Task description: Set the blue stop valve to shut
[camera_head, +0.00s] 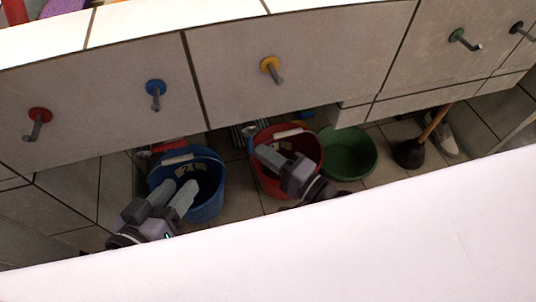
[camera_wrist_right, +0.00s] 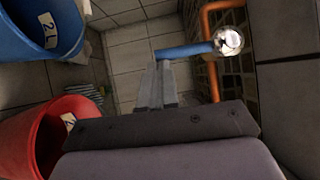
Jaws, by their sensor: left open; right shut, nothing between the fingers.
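A blue round fitting with a grey lever (camera_head: 155,88) is on the tiled front, its lever hanging down. In the right wrist view, a blue bar (camera_wrist_right: 184,52) runs roughly level to the left from a shiny round metal end (camera_wrist_right: 229,40); I cannot tell which of these is the stop valve. My right gripper (camera_wrist_right: 158,84) is shut and empty, its tips just below the blue bar in that view; contact is unclear. In the head view it is over the red bucket (camera_head: 263,152). My left gripper (camera_head: 181,190) is open in front of the blue bucket.
Red (camera_head: 38,115), yellow (camera_head: 270,66) and green (camera_head: 458,36) fittings also have levers on the front. Below are a blue bucket (camera_head: 212,205), a red bucket (camera_head: 310,158), a green basin (camera_head: 350,158) and a plunger (camera_head: 410,153). Orange pipe (camera_wrist_right: 211,80) runs behind the blue bar.

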